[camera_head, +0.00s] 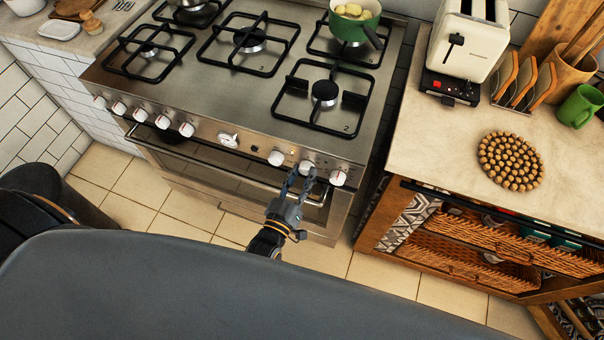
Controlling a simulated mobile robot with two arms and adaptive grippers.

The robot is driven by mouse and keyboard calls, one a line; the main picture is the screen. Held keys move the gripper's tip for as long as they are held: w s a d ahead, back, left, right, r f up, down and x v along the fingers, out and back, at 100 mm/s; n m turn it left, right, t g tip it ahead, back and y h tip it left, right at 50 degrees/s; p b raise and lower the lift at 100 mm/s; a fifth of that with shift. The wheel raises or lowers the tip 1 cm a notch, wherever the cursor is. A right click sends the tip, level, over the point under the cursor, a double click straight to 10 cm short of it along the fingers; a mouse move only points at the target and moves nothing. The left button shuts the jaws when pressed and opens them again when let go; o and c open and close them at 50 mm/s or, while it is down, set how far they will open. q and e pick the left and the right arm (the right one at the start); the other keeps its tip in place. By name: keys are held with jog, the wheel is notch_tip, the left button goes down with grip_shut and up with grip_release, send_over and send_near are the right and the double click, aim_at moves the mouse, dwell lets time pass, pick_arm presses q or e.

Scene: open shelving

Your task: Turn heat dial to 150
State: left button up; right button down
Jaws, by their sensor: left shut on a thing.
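The stove (200,75) has a row of white knobs along its front panel. A round clock-like gauge (228,140) sits in the middle of the row. To its right are a white knob (276,158), a second knob (306,166) and a third knob (338,178). My left gripper (300,177) reaches up from below, its fingers shut on the second knob and partly covering it. The markings on the knobs are too small to read, so I cannot tell the dial's setting. My right gripper is not in view.
The oven door handle (190,157) runs below the knobs, close to my left gripper. A green pot (347,27) stands on the back right burner. Tiled floor (190,215) shows in front.

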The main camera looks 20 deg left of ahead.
pick_arm(q)
jog(key=shift+s+f, duration=0.1)
dwell(0.3)
jog(key=o, duration=1.2)
jog(key=s, duration=0.8)
jog(key=s+a, duration=0.1)
jog(key=s, duration=0.3)
jog(key=shift+f, duration=0.15)
jog(key=shift+w, duration=0.1)
